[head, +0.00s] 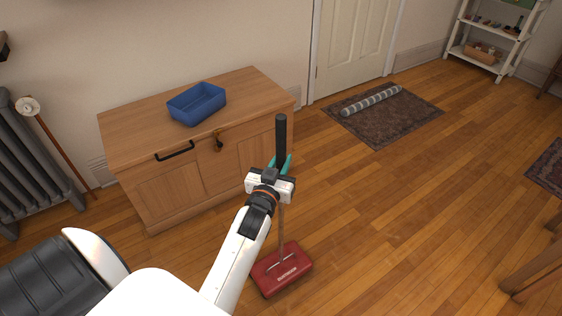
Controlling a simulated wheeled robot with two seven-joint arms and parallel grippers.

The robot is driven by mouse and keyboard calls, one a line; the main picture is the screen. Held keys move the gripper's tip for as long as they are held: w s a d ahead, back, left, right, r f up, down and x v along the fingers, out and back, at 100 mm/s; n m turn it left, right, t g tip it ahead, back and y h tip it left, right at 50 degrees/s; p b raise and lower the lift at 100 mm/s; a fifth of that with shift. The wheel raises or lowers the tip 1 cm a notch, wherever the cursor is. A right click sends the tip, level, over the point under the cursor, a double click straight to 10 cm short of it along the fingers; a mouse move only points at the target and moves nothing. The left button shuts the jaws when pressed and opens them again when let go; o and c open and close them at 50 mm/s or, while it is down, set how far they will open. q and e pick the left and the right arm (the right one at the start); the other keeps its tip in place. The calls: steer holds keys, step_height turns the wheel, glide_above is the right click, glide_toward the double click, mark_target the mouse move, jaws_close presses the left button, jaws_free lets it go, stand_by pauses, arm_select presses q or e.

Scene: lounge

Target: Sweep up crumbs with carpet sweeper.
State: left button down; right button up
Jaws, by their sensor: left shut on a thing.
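The carpet sweeper has a red head (283,270) that appears to rest on the wooden floor, a thin metal shaft and a black grip (281,138) at the top. It stands nearly upright in front of the cabinet. My left gripper (278,166) is shut on the sweeper's handle, just below or at the lower part of the black grip. The gripper hides that part of the handle. I cannot make out any crumbs on the floor or rug. My right gripper is not in view.
A wooden cabinet (165,178) with a blue bin (197,103) on top stands behind the sweeper. A dark patterned rug (385,128) with a grey roll (371,101) on it lies by the door. A table leg (533,272) stands at lower right. The middle floor is clear.

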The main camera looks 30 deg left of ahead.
arm_select(q)
steer(key=shift+r, duration=0.25)
steer(key=shift+w+a+r, duration=0.1)
steer(key=shift+w+a, duration=0.1)
steer(key=shift+a, duration=0.25)
steer(key=w+a+p, duration=0.2)
steer(key=w+a, duration=0.1)
steer(key=a, duration=0.6)
steer(key=shift+w+f, duration=0.25)
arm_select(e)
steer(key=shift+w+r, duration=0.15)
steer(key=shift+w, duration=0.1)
arm_select(q)
steer(key=shift+d+r+p, duration=0.1)
steer(key=shift+d+p, duration=0.1)
steer(key=shift+p, duration=0.4)
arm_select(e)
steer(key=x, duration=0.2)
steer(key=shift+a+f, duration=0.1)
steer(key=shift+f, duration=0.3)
